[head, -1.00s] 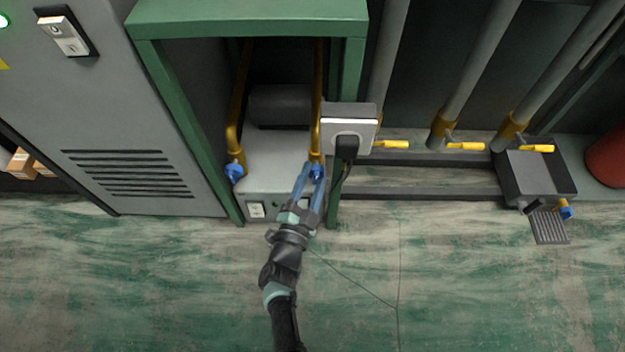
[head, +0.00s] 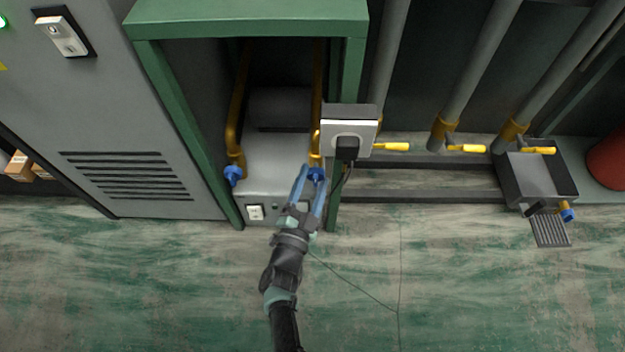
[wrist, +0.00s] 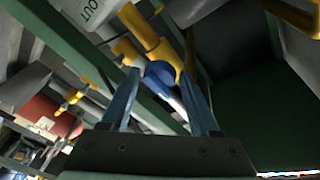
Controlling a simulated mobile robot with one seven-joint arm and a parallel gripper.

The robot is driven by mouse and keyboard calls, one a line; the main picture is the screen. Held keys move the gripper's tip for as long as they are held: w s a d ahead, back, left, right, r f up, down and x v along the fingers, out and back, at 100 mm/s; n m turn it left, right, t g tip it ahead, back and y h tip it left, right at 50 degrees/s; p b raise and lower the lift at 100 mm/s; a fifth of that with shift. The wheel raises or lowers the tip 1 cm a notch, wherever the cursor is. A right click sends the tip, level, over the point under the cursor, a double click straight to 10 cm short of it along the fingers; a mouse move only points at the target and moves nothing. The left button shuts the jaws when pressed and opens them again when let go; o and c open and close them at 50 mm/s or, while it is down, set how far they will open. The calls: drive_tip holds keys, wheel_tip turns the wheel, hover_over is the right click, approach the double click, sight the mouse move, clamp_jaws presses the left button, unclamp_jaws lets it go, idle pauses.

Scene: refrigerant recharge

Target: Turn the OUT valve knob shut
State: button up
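The OUT valve knob is a small blue knob (wrist: 160,73) on a yellow pipe fitting (wrist: 150,40) in the wrist view. In the head view, the blue knob (head: 316,173) sits at the foot of the right yellow pipe, at the front of a light grey unit (head: 280,160). My gripper (head: 311,173) has its two blue fingers apart around the knob. In the wrist view, my gripper (wrist: 160,80) shows a finger on each side of the knob, with small gaps; contact is not visible.
A second blue knob (head: 233,174) is on the left pipe. A green frame (head: 250,25) surrounds the unit. A socket box with a black plug (head: 347,130) hangs close right of my gripper. Yellow-handled valves (head: 467,148) line the right. The floor in front is clear.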

drive_tip(key=p+v, duration=0.4)
drive_tip(key=v, duration=0.9)
